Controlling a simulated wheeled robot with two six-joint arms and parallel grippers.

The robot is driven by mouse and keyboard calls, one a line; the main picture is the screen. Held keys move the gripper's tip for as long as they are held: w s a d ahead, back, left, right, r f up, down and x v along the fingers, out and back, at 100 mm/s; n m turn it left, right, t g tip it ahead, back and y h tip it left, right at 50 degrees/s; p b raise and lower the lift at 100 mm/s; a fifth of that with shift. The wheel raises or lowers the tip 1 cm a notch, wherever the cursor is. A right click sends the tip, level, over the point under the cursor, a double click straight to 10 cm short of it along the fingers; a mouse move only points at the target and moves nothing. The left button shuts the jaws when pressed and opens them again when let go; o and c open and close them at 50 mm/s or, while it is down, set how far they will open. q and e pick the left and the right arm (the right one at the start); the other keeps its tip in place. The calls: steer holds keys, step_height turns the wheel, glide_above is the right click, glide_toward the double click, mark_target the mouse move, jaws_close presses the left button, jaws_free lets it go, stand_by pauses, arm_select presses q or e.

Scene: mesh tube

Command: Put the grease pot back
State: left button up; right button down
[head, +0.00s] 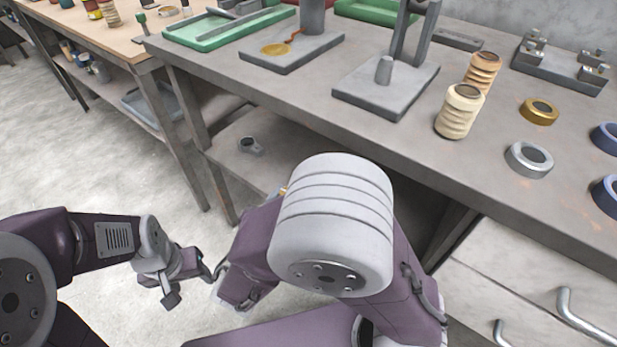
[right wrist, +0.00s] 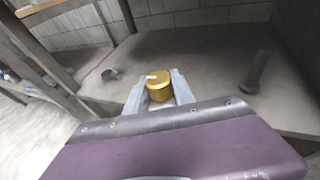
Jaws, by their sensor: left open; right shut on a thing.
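The grease pot (right wrist: 159,91) is a small gold-coloured round tin with a pale mark on its lid. In the right wrist view my right gripper (right wrist: 158,82) is shut on it, with a grey finger on each side. The pot is in front of the grey lower shelf (right wrist: 215,65); I cannot tell whether it touches the shelf. In the head view my right forearm hides most of the right gripper and the pot. My left gripper (head: 188,280) is open and empty, low over the floor, away from the bench.
The lower shelf holds a small grey fitting (head: 250,146) and an upright grey post (right wrist: 255,70). The bench top (head: 300,95) above carries bellows (head: 460,111), metal rings (head: 529,159) and fixtures. A bench leg (head: 188,110) stands at the shelf's left.

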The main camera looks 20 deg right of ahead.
steer(key=r+b+x, duration=0.1)
steer(key=b+x, duration=0.8)
steer(key=x, duration=0.9)
steer(key=shift+w+r, duration=0.15)
steer(key=shift+r, duration=0.05)
steer(key=c, duration=1.1)
jaws_free()
steer(key=shift+d, duration=0.1)
steer(key=shift+r, duration=0.1)
steer(key=p+v, duration=0.5)
steer(key=v, duration=0.7)
steer(key=shift+r, duration=0.1)
